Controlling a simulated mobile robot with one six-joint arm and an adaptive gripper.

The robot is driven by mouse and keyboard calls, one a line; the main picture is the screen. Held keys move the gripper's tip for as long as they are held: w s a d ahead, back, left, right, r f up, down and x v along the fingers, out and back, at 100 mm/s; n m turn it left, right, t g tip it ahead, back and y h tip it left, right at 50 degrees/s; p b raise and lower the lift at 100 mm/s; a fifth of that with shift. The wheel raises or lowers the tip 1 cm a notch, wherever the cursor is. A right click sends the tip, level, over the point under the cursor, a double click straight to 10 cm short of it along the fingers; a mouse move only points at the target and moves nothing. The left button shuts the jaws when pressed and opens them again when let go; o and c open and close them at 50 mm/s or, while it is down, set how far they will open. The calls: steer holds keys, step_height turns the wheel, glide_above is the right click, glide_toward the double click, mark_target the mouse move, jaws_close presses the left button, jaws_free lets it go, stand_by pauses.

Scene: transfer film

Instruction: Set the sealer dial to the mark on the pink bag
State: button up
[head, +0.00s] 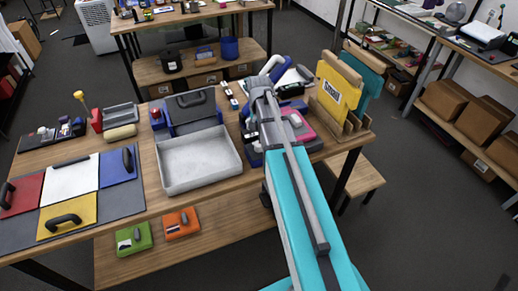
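A pink item (302,126), probably the pink bag, lies at the right end of the wooden table, just right of my arm and partly covered by it. A white piece shows on it, but no mark can be read. Blue and white equipment (289,77) stands around my arm's far end. I cannot tell whether it includes the sealer, and no dial can be made out. My arm reaches over this end of the table. My gripper is hidden behind the arm, so its fingers and any contact do not show.
A grey tray (198,160) sits mid-table before a blue unit with a dark lid (190,104). Coloured panels (70,184) with black handles lie left. Upright yellow (338,90) and teal boards stand in a wooden rack right of the pink item. Green and orange items lie on the lower shelf.

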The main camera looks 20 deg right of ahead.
mark_target(259, 144)
steer(key=shift+f+b, duration=4.45)
steer(key=shift+f, duration=0.35)
steer(key=shift+c, duration=0.3)
steer(key=c, duration=1.1)
